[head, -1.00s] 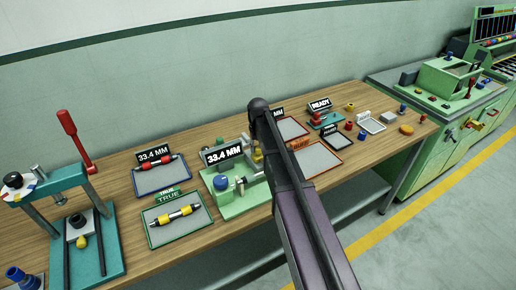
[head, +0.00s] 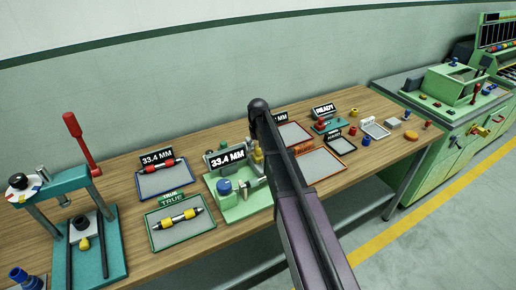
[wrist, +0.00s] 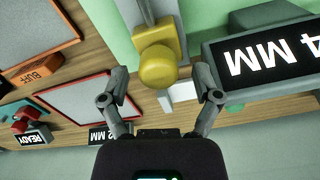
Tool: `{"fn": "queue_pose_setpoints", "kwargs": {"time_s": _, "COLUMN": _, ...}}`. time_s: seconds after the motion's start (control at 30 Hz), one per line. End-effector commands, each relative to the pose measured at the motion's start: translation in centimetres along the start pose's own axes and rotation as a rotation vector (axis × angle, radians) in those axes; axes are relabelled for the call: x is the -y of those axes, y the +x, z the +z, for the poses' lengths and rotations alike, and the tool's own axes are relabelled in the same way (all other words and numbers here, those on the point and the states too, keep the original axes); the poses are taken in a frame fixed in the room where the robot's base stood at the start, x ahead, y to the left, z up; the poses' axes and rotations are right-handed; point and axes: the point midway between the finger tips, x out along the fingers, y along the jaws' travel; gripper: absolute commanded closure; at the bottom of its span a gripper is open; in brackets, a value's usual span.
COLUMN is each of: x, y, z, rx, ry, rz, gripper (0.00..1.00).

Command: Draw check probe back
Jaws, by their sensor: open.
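The check fixture (head: 240,204) is a green base on the bench with a blue knob (head: 224,187) and a sign reading 33.4 MM (head: 228,155). A yellow knob, seemingly the check probe's (wrist: 158,66), is on a yellow block at the fixture in the wrist view. It shows partly beside my arm in the head view (head: 258,156). My gripper (wrist: 160,84) is open, with one finger on each side of the yellow knob and visible gaps between. In the head view my arm hides my gripper and part of the fixture.
A tray marked TRUE (head: 182,238) holds a yellow-banded rod. A blue-edged tray (head: 165,183) holds a red-banded rod. A teal press with a red lever (head: 80,143) stands at left. The BUFF tray (head: 320,168) and small parts lie right of my arm.

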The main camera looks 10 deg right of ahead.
Motion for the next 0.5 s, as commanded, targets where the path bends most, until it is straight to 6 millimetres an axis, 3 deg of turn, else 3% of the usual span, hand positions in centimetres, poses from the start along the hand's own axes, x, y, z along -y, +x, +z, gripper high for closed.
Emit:
{"fn": "queue_pose_setpoints", "kwargs": {"time_s": 0.27, "x": -0.1, "y": 0.0, "z": 0.4, "rx": 0.001, "ry": 0.0, "rz": 0.0, "gripper": 0.19}}
{"fn": "queue_pose_setpoints", "kwargs": {"time_s": 0.5, "x": -0.5, "y": 0.0, "z": 2.0, "rx": 0.002, "ry": 0.001, "rz": 0.001, "gripper": 0.19}}
